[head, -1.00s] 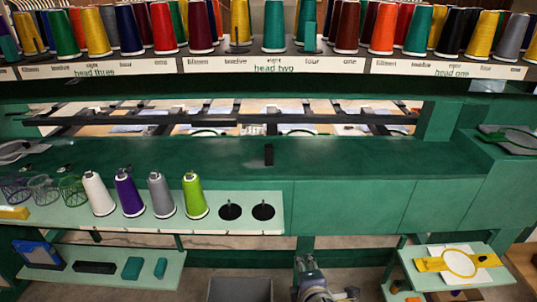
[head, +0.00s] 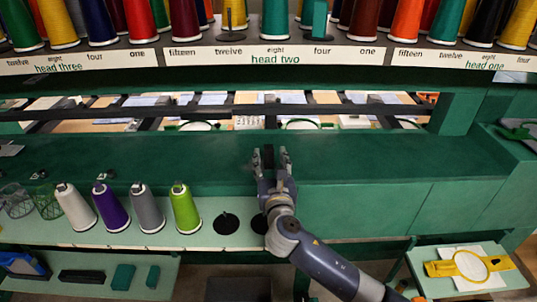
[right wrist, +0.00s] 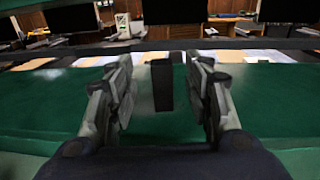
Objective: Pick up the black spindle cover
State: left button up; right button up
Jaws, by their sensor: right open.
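The black spindle cover (head: 269,155) stands upright on the green machine deck, a small narrow black block. It also shows in the right wrist view (right wrist: 162,86), centred between the fingers. My right gripper (head: 270,165) is open, its fingers pointing away from me toward the cover. In the right wrist view the gripper (right wrist: 160,100) has one finger to each side of the cover, with gaps showing on both sides. I cannot tell whether the fingertips reach level with it. My left gripper is not in view.
A pale shelf (head: 95,237) at left holds white, purple, grey and lime (head: 185,208) thread cones. A rack of cones labelled head two (head: 275,60) spans the back above the deck. The deck right of the cover (head: 380,160) is clear.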

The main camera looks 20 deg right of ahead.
aim_at(269, 146)
jog(key=shift+w+d+f, duration=0.15)
jog(key=shift+w, duration=0.3)
jog(key=w, duration=0.3)
jog(key=w+d+p, duration=0.1)
jog(key=shift+w+f, duration=0.35)
jog(key=shift+w, duration=0.3)
jog(key=c, duration=0.9)
jog(key=shift+o, duration=0.2)
jog(key=shift+r, duration=0.55)
notch_tip(269, 146, up, 3)
jog(key=shift+f, duration=0.15)
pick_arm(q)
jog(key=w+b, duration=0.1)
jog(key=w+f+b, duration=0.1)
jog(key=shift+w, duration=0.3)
pick_arm(e)
jog(key=s+a+r, duration=0.1)
jog(key=s+a, duration=0.2)
jog(key=s, duration=1.3)
jog(key=shift+r, duration=0.15)
